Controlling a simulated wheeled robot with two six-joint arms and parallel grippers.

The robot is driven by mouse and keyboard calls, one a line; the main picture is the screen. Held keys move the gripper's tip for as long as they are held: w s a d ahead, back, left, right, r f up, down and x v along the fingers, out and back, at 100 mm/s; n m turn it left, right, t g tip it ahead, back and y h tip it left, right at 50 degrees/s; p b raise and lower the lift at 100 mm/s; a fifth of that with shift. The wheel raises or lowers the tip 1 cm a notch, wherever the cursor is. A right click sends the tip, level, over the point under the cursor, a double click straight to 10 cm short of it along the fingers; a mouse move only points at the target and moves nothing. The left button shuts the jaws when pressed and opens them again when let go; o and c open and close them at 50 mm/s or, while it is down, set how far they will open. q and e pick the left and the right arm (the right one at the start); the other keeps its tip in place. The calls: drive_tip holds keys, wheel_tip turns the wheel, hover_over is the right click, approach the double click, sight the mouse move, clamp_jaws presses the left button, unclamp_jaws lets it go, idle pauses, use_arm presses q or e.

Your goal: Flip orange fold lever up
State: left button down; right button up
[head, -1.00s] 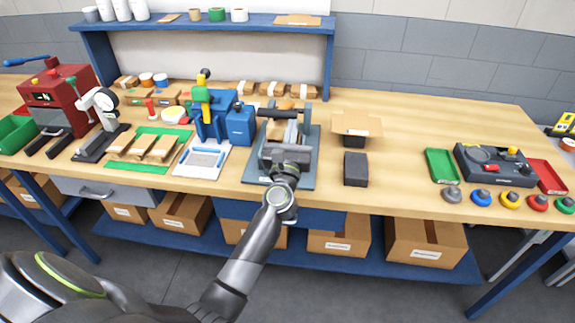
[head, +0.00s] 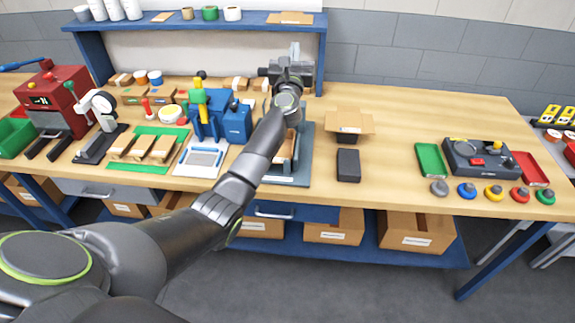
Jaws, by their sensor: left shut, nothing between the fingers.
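My left gripper (head: 295,50) is shut and empty. It is raised above the far side of the grey fold station (head: 304,158), with its fingertips pointing away toward the back of the bench. My left forearm crosses in front of the station and hides much of it. A tan piece (head: 286,152) shows on the station beside my arm. I cannot make out the orange fold lever; my arm and gripper cover the area where an orange part showed earlier. My right gripper is not in view.
A blue press (head: 237,124) stands close left of the station. On the right are an open cardboard box (head: 349,123) and a dark block (head: 348,165). A blue shelf (head: 200,24) runs along the back left. Bench between box and green tray (head: 430,160) is clear.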

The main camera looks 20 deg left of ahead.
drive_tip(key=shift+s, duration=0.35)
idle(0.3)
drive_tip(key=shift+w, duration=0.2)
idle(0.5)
